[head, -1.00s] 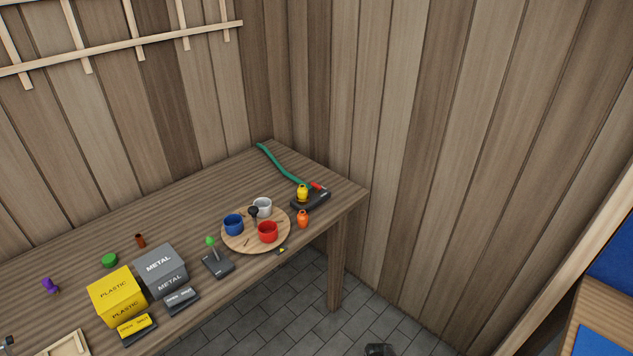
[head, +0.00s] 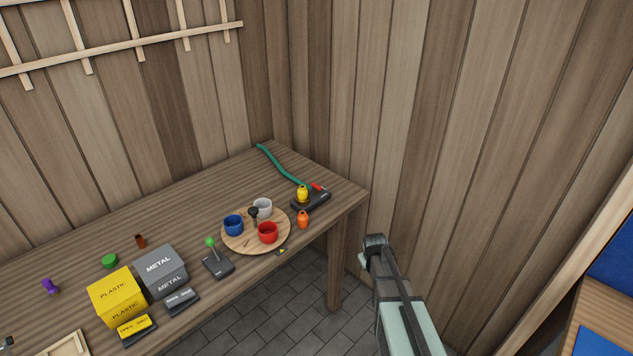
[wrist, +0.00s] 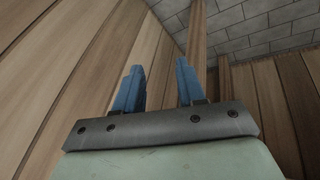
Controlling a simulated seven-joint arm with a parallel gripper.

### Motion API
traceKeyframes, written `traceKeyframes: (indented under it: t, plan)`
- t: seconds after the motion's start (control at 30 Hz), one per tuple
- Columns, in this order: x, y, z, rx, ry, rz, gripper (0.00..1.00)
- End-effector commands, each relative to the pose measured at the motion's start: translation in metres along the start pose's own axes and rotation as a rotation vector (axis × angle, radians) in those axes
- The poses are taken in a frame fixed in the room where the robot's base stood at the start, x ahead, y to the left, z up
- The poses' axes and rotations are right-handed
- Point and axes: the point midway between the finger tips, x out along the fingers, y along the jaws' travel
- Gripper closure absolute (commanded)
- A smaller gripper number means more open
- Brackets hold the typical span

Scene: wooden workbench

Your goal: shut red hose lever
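The red hose lever (head: 318,187) is a small red handle on a dark base (head: 311,200) near the right end of the bench. The green hose (head: 277,163) runs from it toward the back corner. A yellow rounded object (head: 302,194) stands at the base and partly hides it. My gripper (head: 376,240) is right of the bench's end, apart from the lever. In the wrist view its two blue fingers (wrist: 158,90) are spread apart with nothing between them; the lever is not seen there.
An orange object (head: 302,219) stands just in front of the lever base. A round wooden board (head: 229,245) with blue, white and red cups is to its left. A green-knobbed lever (head: 214,255) and metal and plastic boxes are further left. The wooden wall (head: 450,140) rises behind my arm.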

Motion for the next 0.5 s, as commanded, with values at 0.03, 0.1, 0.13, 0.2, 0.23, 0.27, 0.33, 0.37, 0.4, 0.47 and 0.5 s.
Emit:
traceKeyframes:
  t: [0.03, 0.1, 0.13, 0.2, 0.23, 0.27, 0.33, 0.37, 0.4, 0.47, 0.5]
  plan:
    - [-0.009, 0.013, -0.025, -0.011, 0.039, 0.021, 0.61]
    - [-0.022, 0.027, -0.053, -0.030, 0.090, 0.048, 0.61]
    - [-0.029, 0.034, -0.065, -0.037, 0.110, 0.059, 0.61]
    - [-0.044, 0.048, -0.093, -0.055, 0.159, 0.088, 0.61]
    - [-0.052, 0.055, -0.104, -0.063, 0.179, 0.101, 0.61]
    - [-0.059, 0.060, -0.115, -0.071, 0.199, 0.113, 0.61]
    - [-0.074, 0.072, -0.137, -0.086, 0.239, 0.139, 0.61]
    - [-0.081, 0.077, -0.145, -0.092, 0.253, 0.148, 0.61]
    - [-0.089, 0.082, -0.156, -0.100, 0.270, 0.159, 0.61]
    - [-0.099, 0.088, -0.169, -0.108, 0.290, 0.172, 0.61]
    - [-0.104, 0.092, -0.176, -0.114, 0.299, 0.178, 0.61]
